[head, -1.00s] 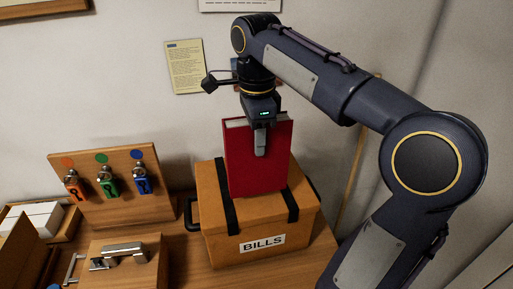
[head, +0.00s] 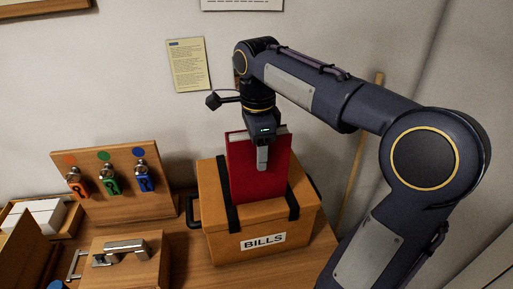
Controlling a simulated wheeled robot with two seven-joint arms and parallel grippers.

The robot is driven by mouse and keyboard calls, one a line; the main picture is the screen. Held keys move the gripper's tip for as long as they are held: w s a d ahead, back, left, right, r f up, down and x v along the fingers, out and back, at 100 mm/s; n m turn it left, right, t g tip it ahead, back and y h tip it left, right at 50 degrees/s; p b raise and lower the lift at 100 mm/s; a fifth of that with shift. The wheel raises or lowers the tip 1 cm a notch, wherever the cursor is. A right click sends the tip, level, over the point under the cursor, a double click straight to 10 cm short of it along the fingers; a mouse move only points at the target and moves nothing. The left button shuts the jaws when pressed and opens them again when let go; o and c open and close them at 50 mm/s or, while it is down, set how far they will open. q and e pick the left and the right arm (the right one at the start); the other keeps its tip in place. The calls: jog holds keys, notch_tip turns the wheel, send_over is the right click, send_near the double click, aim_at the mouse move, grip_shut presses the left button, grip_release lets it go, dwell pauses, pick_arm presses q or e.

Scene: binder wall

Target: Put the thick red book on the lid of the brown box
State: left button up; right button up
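The thick red book (head: 256,182) stands upright on or just above the lid of the brown box (head: 226,240), between its two black straps; I cannot tell whether its lower edge touches. The box carries a "BILLS" label. My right gripper (head: 262,158) is shut on the top of the red book, with one finger on its front face and the other hidden behind it. My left gripper is not in view.
A tray with white cards (head: 38,216) is at far left. A wooden stick (head: 358,150) leans on the wall behind.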

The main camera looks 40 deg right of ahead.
notch_tip(320, 180, up, 12)
jog(key=shift+r+p, duration=0.2)
jog(key=shift+p, duration=0.25)
dwell(0.7)
